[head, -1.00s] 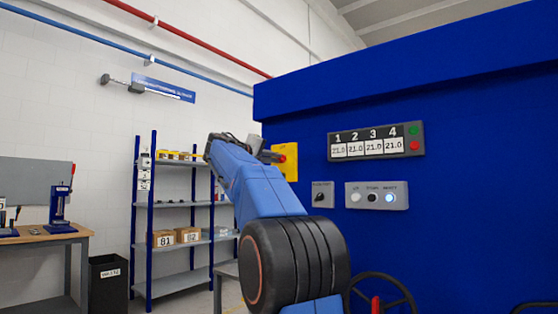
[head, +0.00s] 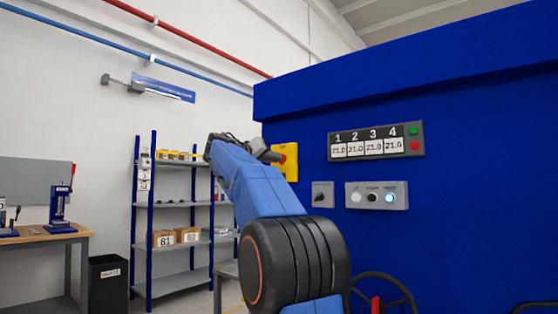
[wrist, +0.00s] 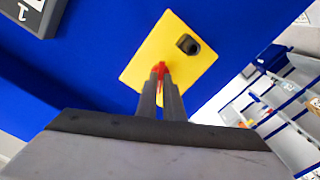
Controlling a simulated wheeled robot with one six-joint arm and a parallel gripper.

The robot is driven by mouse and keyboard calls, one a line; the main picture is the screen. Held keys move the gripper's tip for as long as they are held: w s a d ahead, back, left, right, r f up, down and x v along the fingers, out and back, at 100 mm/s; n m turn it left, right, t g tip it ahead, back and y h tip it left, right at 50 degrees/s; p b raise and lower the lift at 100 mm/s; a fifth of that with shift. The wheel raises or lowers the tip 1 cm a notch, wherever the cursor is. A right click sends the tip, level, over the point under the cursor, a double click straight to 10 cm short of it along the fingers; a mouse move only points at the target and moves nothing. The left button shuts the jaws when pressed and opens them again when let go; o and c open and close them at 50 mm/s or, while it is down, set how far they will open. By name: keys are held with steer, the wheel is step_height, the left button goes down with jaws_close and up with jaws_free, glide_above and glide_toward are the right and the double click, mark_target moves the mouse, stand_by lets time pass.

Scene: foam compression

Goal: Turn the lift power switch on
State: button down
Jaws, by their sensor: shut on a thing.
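The lift power switch is a red handle (wrist: 159,68) on a yellow plate (wrist: 140,62) fixed to the blue machine wall. In the head view the yellow plate (head: 291,170) shows just right of my gripper (head: 268,156), with a bit of the red handle (head: 283,158) visible. In the wrist view both fingers of my gripper (wrist: 160,80) are close together around the red handle, which they partly hide. A black part (wrist: 188,44) sits on the plate to the upper right of the handle.
A numbered display panel (head: 375,142) and a grey button box (head: 377,195) with a lit button are on the blue wall (head: 480,180) to the right. A small grey selector box (head: 323,194) sits below the plate. Shelves (head: 175,203) stand behind at left.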

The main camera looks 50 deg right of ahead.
steer(key=shift+f, duration=0.1)
steer(key=m, duration=0.6)
stand_by(0.3)
steer(key=c, duration=1.1)
jaws_free()
steer(key=shift+a, duration=0.15)
steer(key=shift+s+a, duration=0.15)
steer(key=shift+a, duration=1.55)
steer(key=shift+s+a, duration=0.1)
steer(key=shift+a, duration=1.55)
